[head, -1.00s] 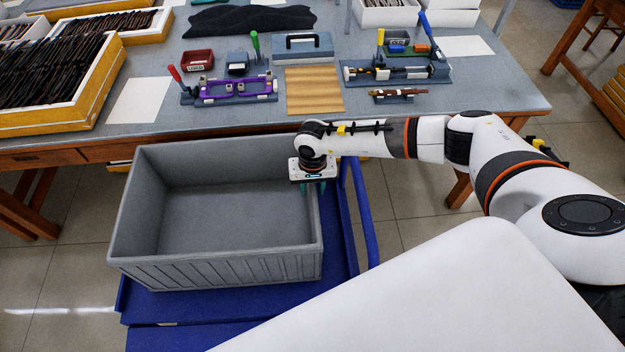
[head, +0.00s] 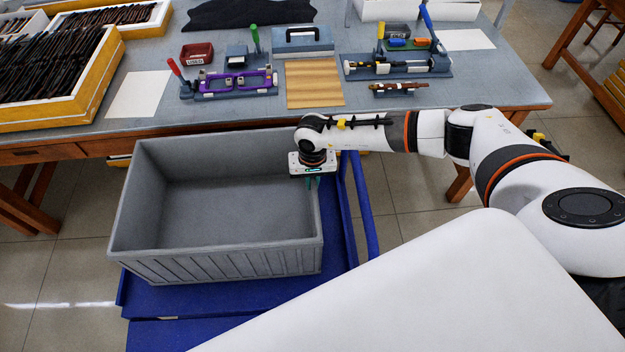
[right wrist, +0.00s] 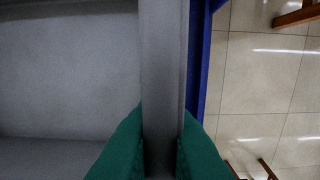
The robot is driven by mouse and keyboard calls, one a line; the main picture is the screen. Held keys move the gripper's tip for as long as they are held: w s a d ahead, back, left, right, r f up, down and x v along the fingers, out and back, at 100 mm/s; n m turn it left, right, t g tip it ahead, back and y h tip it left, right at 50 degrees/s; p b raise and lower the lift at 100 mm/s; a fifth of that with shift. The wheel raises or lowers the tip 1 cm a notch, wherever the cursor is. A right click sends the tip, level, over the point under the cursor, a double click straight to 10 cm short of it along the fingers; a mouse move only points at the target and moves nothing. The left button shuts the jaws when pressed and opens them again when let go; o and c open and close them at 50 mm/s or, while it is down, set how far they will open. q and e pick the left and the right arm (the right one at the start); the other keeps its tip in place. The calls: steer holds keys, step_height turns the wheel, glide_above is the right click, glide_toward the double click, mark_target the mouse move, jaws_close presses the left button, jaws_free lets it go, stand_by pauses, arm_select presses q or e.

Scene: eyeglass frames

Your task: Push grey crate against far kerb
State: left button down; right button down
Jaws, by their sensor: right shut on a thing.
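The grey crate (head: 225,262) is open and empty in the head view. It sits on a blue platform (head: 140,296), with bare platform showing in front of it and on its right. My right gripper (head: 312,184) points down over the crate's right wall and is shut on it. In the right wrist view the green fingertips (right wrist: 148,150) stand on both sides of the grey wall (right wrist: 163,70). The platform's far kerb is hidden behind the crate. My left gripper is in neither view.
A blue rail (head: 364,205) runs along the platform's right side, close to my right gripper. The workbench (head: 220,112) stands just beyond the crate, with yellow boxes, tools and purple frames on it. Tiled floor (head: 60,270) is clear at left.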

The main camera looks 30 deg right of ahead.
stand_by(0.8)
steer(key=c, duration=1.4)
jaws_free()
step_height(320, 180, up, 12)
steer(key=shift+r+b, duration=0.1)
steer(key=shift+b, duration=0.95)
